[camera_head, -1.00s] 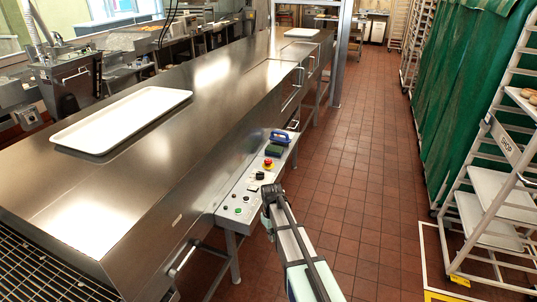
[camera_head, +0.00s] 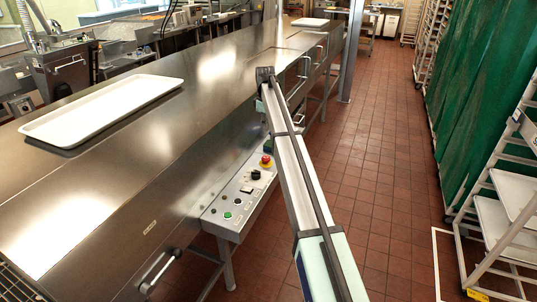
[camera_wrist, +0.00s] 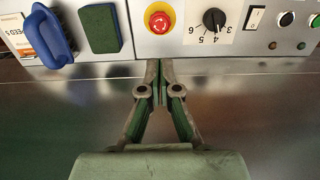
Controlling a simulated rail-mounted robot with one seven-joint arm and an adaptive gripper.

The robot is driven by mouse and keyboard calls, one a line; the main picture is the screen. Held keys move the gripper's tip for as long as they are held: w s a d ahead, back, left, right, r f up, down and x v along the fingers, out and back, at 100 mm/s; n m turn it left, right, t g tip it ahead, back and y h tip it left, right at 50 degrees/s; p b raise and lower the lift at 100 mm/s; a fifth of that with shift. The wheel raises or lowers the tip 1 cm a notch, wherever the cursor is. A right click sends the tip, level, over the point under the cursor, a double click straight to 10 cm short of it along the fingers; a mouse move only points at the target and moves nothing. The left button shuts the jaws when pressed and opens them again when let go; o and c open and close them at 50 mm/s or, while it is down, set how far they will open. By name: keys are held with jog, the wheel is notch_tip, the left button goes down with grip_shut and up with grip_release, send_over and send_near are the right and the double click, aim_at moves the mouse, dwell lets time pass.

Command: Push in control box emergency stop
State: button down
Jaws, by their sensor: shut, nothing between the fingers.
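The emergency stop is a red mushroom button on a yellow ring (camera_head: 266,161) on the grey control box (camera_head: 222,222), at the side of the steel machine. In the wrist view the red button (camera_wrist: 159,20) is at the top middle. My gripper (camera_wrist: 160,98) is shut and empty, its tips below the button in that picture and apart from it. In the head view the arm reaches up past the button's right side; the fingers do not show clearly there.
A black dial (camera_wrist: 214,20) and several small buttons sit beside the stop. A green scouring pad (camera_wrist: 99,28) and a blue-handled brush (camera_wrist: 42,35) lie on its other side. A white tray (camera_head: 100,112) lies on the steel top. Racks with green curtains (camera_head: 480,110) stand right.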

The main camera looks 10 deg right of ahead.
aim_at(266, 157)
jog(key=shift+s+r, duration=0.1)
dwell(0.3)
notch_tip(266, 157, down, 14)
jog(key=p, duration=0.4)
dwell(0.4)
